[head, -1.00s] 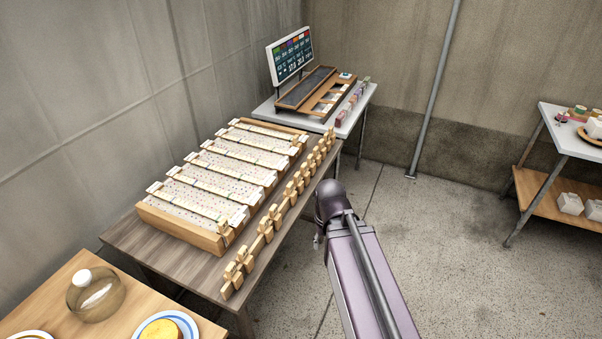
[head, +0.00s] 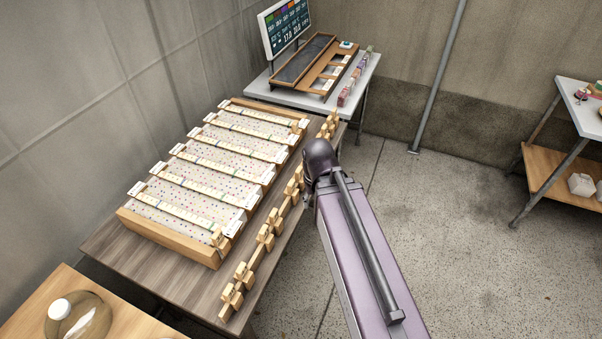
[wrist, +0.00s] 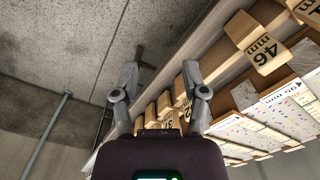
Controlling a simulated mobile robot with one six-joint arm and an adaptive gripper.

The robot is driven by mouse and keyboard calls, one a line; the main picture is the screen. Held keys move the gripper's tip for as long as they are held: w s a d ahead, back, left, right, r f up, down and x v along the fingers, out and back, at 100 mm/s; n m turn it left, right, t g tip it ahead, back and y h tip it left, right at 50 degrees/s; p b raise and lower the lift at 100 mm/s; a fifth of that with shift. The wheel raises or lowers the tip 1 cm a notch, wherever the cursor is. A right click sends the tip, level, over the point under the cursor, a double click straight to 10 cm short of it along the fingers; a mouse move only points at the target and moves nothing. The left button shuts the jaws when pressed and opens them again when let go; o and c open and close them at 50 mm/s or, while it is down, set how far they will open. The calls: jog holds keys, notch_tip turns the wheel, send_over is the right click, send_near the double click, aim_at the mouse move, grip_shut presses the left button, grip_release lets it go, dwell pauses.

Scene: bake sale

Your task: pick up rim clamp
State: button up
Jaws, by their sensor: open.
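Several wooden clamp-like pieces (head: 265,233) stand in a row along the right edge of the wooden table; I cannot tell which of them is the rim clamp. In the wrist view, wooden blocks run diagonally at the right, one marked "46 mm" (wrist: 263,42) and a smaller one marked "26" (wrist: 184,103). My gripper (wrist: 160,72) is open, its two fingers spread with nothing visibly held. Its right finger appears close to the smaller blocks. In the head view, my arm hides most of the gripper and some of the row.
A large wooden tray with speckled white strips and label cards (head: 212,262) fills the table's middle. Behind is a grey table (head: 262,88) with a screen (head: 286,27) and a wooden rack (head: 318,92). Floor right of my arm is clear.

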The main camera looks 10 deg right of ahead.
jog(key=shift+a, duration=0.25)
jog(key=shift+o, duration=0.4)
jog(key=shift+w, duration=0.15)
notch_tip(320, 180, up, 11)
jog(key=m+p, duration=0.7)
jog(key=p, duration=0.4)
send_over(300, 168)
jog(key=shift+f, duration=0.2)
jog(key=shift+f+b, duration=0.1)
jog(key=shift+b, duration=0.2)
notch_tip(300, 168, down, 8)
jog(key=b, duration=0.8)
jog(key=shift+f, duration=0.2)
jog(key=shift+f+b, duration=0.15)
jog(key=shift+b, duration=0.2)
